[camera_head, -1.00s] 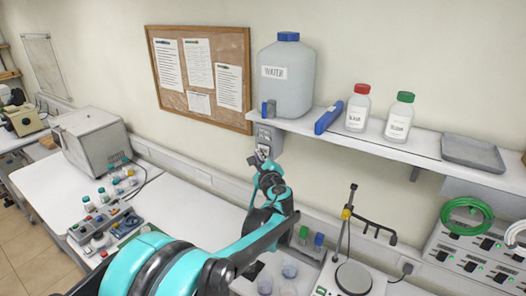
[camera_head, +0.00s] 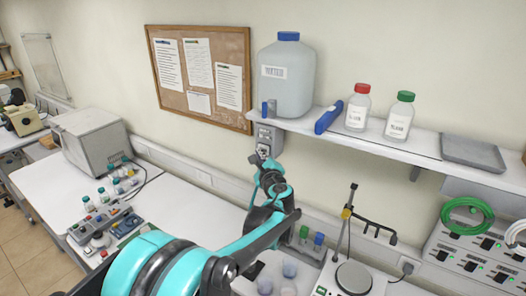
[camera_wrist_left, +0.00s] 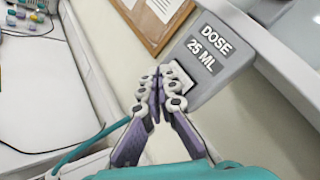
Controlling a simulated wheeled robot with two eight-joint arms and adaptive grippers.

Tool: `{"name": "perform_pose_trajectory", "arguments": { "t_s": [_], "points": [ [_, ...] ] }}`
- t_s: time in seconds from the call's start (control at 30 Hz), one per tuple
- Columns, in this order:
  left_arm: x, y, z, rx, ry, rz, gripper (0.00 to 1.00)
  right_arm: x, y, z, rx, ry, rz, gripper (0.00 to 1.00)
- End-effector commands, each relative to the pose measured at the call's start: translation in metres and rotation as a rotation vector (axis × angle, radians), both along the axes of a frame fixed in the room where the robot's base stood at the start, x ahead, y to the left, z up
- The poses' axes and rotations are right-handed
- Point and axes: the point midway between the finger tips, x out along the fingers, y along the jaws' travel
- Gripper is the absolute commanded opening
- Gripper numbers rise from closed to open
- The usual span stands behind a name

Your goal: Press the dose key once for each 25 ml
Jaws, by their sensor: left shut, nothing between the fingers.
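A grey dose unit (camera_head: 269,136) is fixed to the wall below the shelf, under the white water tank (camera_head: 287,80) with its blue cap. In the left wrist view the grey unit (camera_wrist_left: 229,72) carries the label "DOSE 25 ML". My left gripper (camera_head: 260,159) is at the lower part of the unit. My right gripper is not in view.
The wall shelf (camera_head: 350,143) holds a blue object (camera_head: 328,117), a red-capped bottle (camera_head: 358,107), a green-capped bottle (camera_head: 399,115) and a grey tray (camera_head: 472,152). Beakers (camera_head: 289,269) and a hotplate (camera_head: 353,278) with a stand are on the bench below.

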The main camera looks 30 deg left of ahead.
Motion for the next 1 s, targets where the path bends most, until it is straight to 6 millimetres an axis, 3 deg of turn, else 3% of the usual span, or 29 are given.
{"name": "perform_pose_trajectory", "arguments": {
  "t_s": [1.0],
  "points": [
    [0.0099, -0.0009, -0.0003, 0.0, 0.0, 0.0, 0.0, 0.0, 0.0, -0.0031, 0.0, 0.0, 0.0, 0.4]
  ]
}}
